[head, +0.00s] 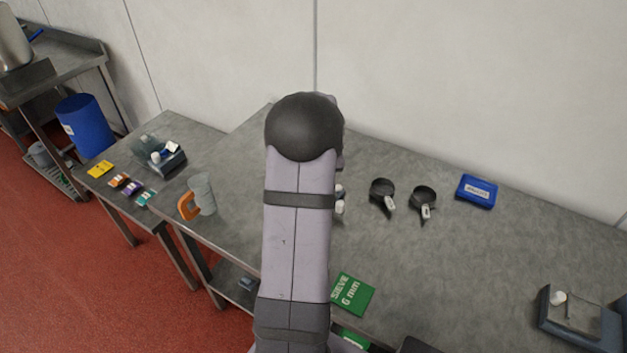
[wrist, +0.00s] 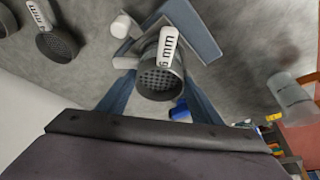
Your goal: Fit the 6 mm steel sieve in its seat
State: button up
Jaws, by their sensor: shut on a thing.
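The 6 mm sieve (wrist: 161,82) is a dark round cup with a mesh and a white "6 mm" tag, seen in the middle of the wrist view. My gripper (wrist: 160,78) is shut on it, with one blue-grey finger at each side. Beyond it is a blue-grey angled frame (wrist: 196,30) with white cylinders (wrist: 125,26) beside it; it may be the seat, but I cannot tell. Whether the sieve touches it is unclear. In the head view my arm hides my gripper, the held sieve and most of the frame.
Two other dark sieves (head: 383,190) (head: 424,198) lie right of my arm, near a blue box (head: 477,191). A green "SIEVE 6 mm" card (head: 352,294) lies at the front. A jug with an orange handle (head: 203,194) stands left. A scale-like device (head: 578,320) is far right.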

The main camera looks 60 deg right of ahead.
jog(key=shift+f, duration=0.1)
jog(key=shift+f+b, duration=0.15)
jog(key=shift+b, duration=0.15)
jog(key=shift+f+b, duration=0.65)
jog(key=shift+f, duration=0.05)
dwell(1.0)
jog(key=o, duration=1.9)
jog(key=shift+c, duration=0.2)
jog(key=shift+p+v, duration=1.95)
jog(key=shift+v, duration=1.5)
